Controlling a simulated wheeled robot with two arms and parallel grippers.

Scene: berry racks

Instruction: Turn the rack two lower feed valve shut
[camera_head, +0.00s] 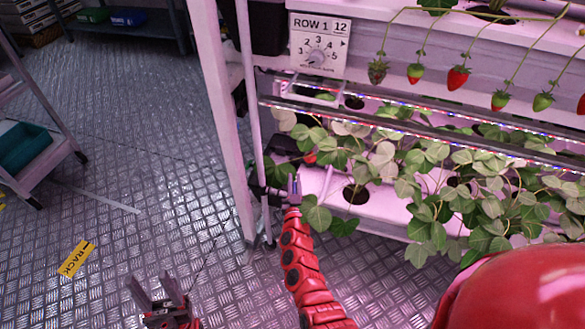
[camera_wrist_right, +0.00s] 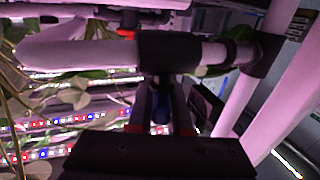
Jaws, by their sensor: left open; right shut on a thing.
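My right arm reaches up to the lower left of the berry rack. Its gripper (camera_head: 293,188) is at a dark pipe fitting (camera_head: 268,192) beside the rack's upright post. In the right wrist view the gripper's fingers (camera_wrist_right: 163,105) are shut on a small blue part (camera_wrist_right: 160,110), seemingly the valve handle, just below a black fitting (camera_wrist_right: 168,52) on a pale pipe. The fingers hide much of the handle, so its angle is hard to tell. My left gripper (camera_head: 158,298) is open and empty, low over the floor.
A sign with a dial (camera_head: 319,45) reads ROW 1 12 on the rack. Strawberry leaves (camera_head: 430,190) hang right of my right gripper. A cart with a teal bin (camera_head: 24,146) stands at the left. The metal floor (camera_head: 150,130) between is mostly clear.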

